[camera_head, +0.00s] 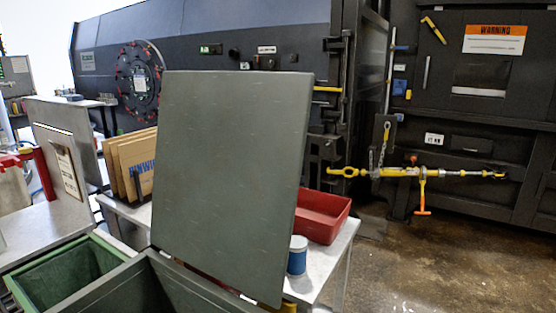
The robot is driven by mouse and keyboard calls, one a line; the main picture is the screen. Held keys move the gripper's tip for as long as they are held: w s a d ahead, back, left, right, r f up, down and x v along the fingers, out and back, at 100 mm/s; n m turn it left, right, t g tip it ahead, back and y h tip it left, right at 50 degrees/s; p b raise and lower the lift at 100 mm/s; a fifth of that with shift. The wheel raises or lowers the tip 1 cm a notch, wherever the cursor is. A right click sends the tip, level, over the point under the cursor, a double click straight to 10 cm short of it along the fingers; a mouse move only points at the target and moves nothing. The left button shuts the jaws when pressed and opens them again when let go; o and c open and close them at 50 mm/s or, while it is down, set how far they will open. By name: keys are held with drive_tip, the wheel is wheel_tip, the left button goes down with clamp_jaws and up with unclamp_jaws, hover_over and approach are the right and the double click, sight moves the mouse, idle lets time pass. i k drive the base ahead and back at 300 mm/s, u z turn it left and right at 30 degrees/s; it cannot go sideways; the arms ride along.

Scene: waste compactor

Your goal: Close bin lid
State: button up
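The bin lid (232,180) is a large flat grey-green panel in the middle of the head view. It stands nearly upright, raised at the back of the bin. The bin (139,284) is dark grey-green at the bottom of the view, and its top is open behind a thin rim. The lower part of the bin is cut off by the frame edge. My gripper does not show in this view.
A green bin (62,274) stands open at the left. Behind the lid, a metal table (335,250) holds a red tray (322,214), a blue and white can (297,256) and cardboard (133,162). The dark compactor (268,30) fills the back. Bare floor lies at the right.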

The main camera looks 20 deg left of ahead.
sight(229, 153)
drive_tip(key=i, duration=2.65)
drive_tip(key=u, duration=3.75)
drive_tip(key=i, duration=0.1)
drive_tip(key=z, duration=0.4)
